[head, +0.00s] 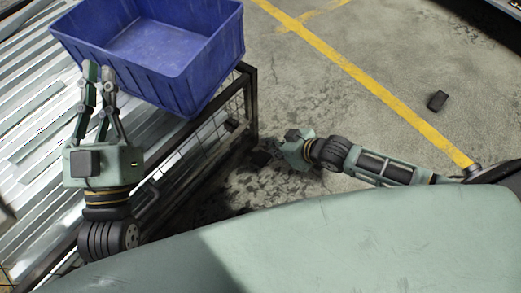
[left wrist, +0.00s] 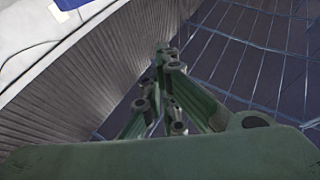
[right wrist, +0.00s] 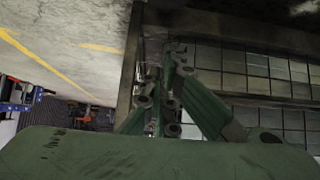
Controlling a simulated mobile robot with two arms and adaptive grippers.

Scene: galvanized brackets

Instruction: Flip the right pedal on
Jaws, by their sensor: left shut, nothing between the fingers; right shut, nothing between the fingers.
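I cannot make out a pedal with certainty. A small dark shape (head: 261,158) lies low by the table's side, just left of my right gripper; whether it is a pedal I cannot tell. My right gripper (right wrist: 168,50) is shut and empty, beside a dark frame and grid panel in the right wrist view. In the head view its fingers are mostly hidden behind its own body. My left gripper (head: 98,70) is shut and empty above the metal-topped table, at the left side of the blue crate. Its fingers also show in the left wrist view (left wrist: 166,52).
The blue crate (head: 222,75) stands empty at the table's far end. The ribbed metal table (head: 30,118) has a dark frame with mesh sides. A small black block (head: 437,100) lies on the concrete floor near a yellow line (head: 365,79). Floor right of the table is mostly clear.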

